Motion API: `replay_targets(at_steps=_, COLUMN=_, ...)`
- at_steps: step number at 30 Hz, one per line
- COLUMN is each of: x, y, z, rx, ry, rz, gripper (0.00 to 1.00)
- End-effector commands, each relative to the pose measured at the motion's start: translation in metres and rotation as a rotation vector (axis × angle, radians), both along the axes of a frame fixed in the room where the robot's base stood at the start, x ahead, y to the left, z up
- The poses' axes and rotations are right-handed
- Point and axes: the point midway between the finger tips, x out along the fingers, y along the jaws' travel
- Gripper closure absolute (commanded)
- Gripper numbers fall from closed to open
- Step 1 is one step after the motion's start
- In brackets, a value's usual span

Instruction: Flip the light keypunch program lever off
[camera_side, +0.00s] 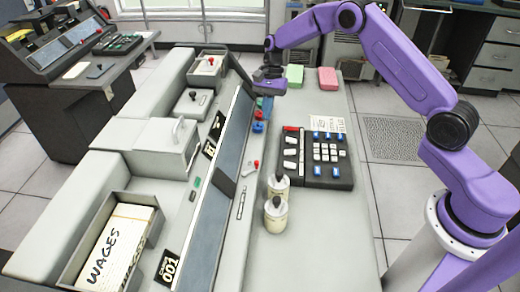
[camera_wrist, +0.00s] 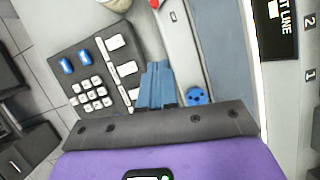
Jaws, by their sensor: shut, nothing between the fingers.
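The light grey keypunch (camera_side: 115,165) fills the left and middle of the side view. A small red-tipped lever (camera_side: 256,164) stands on its front ledge, left of the black keyboard.
A blue knob (camera_side: 258,127) sits on the ledge near my gripper; it shows beside the fingers in the wrist view (camera_wrist: 197,96). The black keyboard (camera_side: 318,157) lies right of the lever. Two cream bottles (camera_side: 276,217) stand close by. Green (camera_side: 294,75) and pink (camera_side: 327,77) blocks are behind.

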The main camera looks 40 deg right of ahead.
Motion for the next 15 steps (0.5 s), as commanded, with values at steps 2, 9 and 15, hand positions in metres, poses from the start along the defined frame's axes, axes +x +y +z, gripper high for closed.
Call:
replay_targets(at_steps=2, x=0.0, y=0.0, z=0.0, rx=0.0, ry=0.0, rz=0.001, gripper=1.0)
replay_targets(at_steps=9, x=-0.003, y=0.004, z=-0.01, rx=0.0, ry=0.002, rz=0.003, gripper=1.0)
replay_targets(at_steps=15, x=-0.01, y=0.013, z=-0.042, rx=0.0, ry=0.005, rz=0.003, gripper=1.0)
